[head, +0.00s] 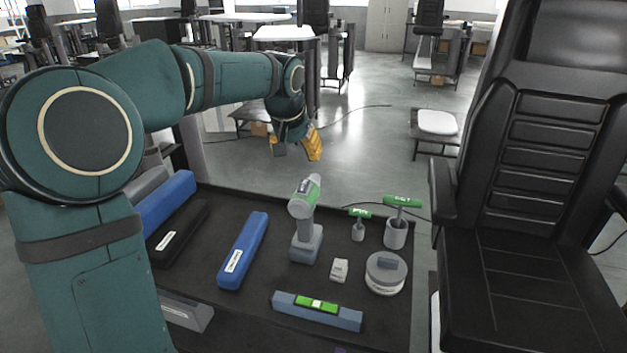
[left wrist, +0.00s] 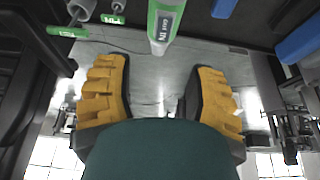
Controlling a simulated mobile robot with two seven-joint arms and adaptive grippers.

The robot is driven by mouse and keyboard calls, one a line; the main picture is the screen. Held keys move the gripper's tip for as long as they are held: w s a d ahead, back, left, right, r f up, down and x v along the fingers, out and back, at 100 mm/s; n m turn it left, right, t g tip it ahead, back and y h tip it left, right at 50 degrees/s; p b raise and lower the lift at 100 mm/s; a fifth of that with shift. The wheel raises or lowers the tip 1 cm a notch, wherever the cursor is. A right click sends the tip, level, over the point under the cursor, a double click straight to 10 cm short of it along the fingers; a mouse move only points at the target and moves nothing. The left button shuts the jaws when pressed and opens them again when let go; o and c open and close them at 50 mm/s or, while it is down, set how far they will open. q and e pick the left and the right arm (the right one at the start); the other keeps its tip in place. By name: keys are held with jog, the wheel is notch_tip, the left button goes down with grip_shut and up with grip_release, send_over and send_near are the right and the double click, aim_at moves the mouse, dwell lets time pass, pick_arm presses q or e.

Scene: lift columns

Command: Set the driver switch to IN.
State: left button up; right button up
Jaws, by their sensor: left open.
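The driver (head: 306,208), grey with a green top, stands upright on its grey foot on the dark table mat (head: 270,290). My right gripper does not show.
Two green T-handles (head: 403,202) (head: 360,213) stand in grey holders right of the driver. A round grey tin (head: 386,273), a small block (head: 339,270) and a level (head: 317,310) lie in front. A blue case (head: 243,250) lies left. A black chair (head: 530,230) stands right.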

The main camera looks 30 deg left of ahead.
aim_at(304, 185)
pick_arm(q)
jog(key=x, duration=0.4)
jog(key=b+x, duration=0.1)
jog(key=x, duration=0.3)
jog(key=b+x, duration=0.1)
jog(key=x, duration=0.2)
jog(key=shift+w+a+f, duration=0.1)
jog(key=shift+a+f, duration=0.25)
jog(key=shift+w+f, duration=0.3)
jog(key=shift+f, duration=0.3)
jog(key=shift+o, duration=0.2)
grip_shut()
